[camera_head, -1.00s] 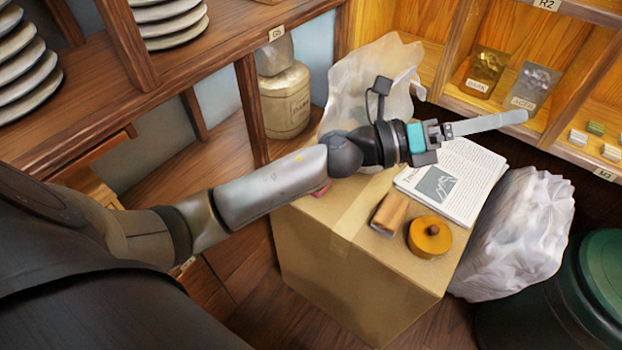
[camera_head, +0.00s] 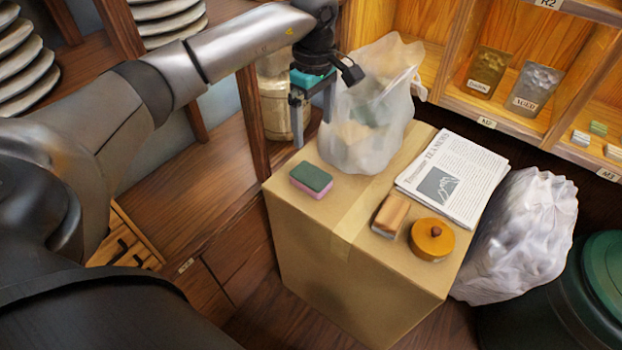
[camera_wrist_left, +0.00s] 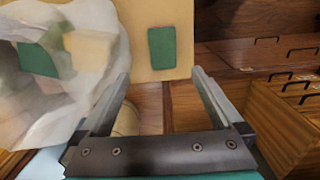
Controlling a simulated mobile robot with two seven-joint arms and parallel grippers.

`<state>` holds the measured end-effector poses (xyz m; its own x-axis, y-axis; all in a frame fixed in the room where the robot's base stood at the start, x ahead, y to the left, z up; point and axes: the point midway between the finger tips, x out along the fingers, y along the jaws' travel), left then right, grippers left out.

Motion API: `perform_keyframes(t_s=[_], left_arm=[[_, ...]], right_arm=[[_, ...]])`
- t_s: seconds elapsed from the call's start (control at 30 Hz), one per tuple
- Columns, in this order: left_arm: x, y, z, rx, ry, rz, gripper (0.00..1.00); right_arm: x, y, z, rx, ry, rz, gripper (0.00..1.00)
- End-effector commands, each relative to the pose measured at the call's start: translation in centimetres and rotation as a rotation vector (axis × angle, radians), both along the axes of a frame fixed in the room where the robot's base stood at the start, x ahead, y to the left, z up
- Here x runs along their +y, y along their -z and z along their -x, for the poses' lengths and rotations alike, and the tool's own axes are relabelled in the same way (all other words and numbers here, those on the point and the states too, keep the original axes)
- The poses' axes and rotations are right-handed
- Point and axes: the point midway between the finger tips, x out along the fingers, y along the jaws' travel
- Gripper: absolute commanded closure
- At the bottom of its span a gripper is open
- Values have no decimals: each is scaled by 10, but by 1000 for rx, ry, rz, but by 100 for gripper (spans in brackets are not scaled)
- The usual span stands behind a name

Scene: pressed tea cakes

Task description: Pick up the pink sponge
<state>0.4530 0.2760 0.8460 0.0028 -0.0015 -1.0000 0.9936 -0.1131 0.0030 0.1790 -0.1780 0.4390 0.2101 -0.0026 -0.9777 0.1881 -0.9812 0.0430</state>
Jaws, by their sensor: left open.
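The pink sponge (camera_head: 309,190) has a green top layer and lies flat on the left corner of the cardboard box (camera_head: 360,269). My left gripper (camera_head: 313,134) is open and empty, pointing down just beyond the box's left edge. It is above and behind the sponge, apart from it. The left wrist view also shows both fingers of this gripper (camera_wrist_left: 162,85) spread wide. My right gripper is not in view.
A translucent bag (camera_head: 370,115) stands on the box close beside the gripper. A newspaper (camera_head: 455,178), a wooden block (camera_head: 390,215) and a round orange tin (camera_head: 431,240) lie further right. A shelf post (camera_head: 253,115) and a jar (camera_head: 275,100) are at the left.

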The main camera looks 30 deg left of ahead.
Motion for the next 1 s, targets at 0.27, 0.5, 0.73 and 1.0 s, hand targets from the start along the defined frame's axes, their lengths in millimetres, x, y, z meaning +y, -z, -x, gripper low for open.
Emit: perform_keyframes(t_s=[0.27,0.5,0.73,1.0], left_arm=[[1,32,1,5,0,-4,0],[1,62,1,6,0,-3,0],[0,90,1,5,0,-2,0],[0,101,1,3,0,-1,0]], right_arm=[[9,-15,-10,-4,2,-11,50],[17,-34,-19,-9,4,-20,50],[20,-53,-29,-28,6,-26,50],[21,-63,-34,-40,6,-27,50]])
